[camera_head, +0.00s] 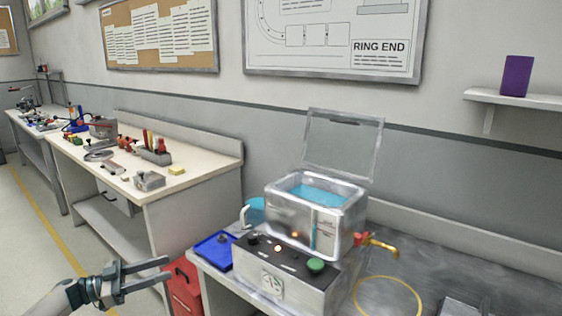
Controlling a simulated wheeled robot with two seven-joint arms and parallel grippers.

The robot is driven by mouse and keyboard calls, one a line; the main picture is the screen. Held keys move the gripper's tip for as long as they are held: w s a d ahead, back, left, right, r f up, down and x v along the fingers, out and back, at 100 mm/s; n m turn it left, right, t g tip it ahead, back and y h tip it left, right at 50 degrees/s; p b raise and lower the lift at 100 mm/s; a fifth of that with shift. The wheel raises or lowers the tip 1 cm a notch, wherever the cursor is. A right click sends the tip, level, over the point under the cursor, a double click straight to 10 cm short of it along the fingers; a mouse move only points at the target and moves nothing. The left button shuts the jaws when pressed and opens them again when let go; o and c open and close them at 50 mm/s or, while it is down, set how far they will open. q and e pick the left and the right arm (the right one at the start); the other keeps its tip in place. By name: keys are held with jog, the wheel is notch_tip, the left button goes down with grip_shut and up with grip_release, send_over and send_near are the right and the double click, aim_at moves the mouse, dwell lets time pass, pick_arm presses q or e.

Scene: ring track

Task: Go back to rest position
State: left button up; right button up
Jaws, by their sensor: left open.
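My left gripper (146,277) comes in from the lower left. It is open and empty, in the air in front of the near bench, left of the blue tray (215,250). My right gripper is not in the picture. A metal box-shaped bath (316,219) with blue liquid and a raised clear lid (343,144) stands on the near bench. The bath has a control base (287,272) with a green knob and a lit lamp.
A brass tap (381,245) sticks out right of the bath, above a yellow ring (388,297) on the bench. A red box (186,287) stands beside the bench's left end. A cluttered workbench (206,170) stands farther left. A purple block (517,76) sits on a wall shelf.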

pick_arm(q)
jog(key=s+d+f+n+t+y+p, duration=0.1)
jog(key=s+d+f+n+t+y, duration=0.2)
jog(key=f, duration=0.7)
jog(key=s+d+f+n+t+y+p, duration=0.1)
jog(key=s+d+f+n+y, duration=0.3)
jog(key=f, duration=0.6)
jog(key=s+d+f+n+t+y+p, duration=0.1)
jog(key=s+d+f+n+t+y, duration=0.2)
jog(key=f, duration=0.8)
jog(key=s+d+f+g+y, duration=0.1)
jog(key=s+f, duration=0.5)
jog(key=s, duration=0.6)
jog(key=s+d+f+g+y+p, duration=0.1)
jog(key=s+f+g, duration=0.4)
jog(key=s, duration=0.8)
jog(key=s+d+f+n+g+y+p, duration=0.1)
jog(key=s+d+f+g+y, duration=0.2)
jog(key=s+f, duration=0.5)
jog(key=s, duration=0.4)
jog(key=shift+s+f+g+y, duration=0.25)
jog(key=shift+s+g+y, duration=0.05)
jog(key=shift+y, duration=0.1)
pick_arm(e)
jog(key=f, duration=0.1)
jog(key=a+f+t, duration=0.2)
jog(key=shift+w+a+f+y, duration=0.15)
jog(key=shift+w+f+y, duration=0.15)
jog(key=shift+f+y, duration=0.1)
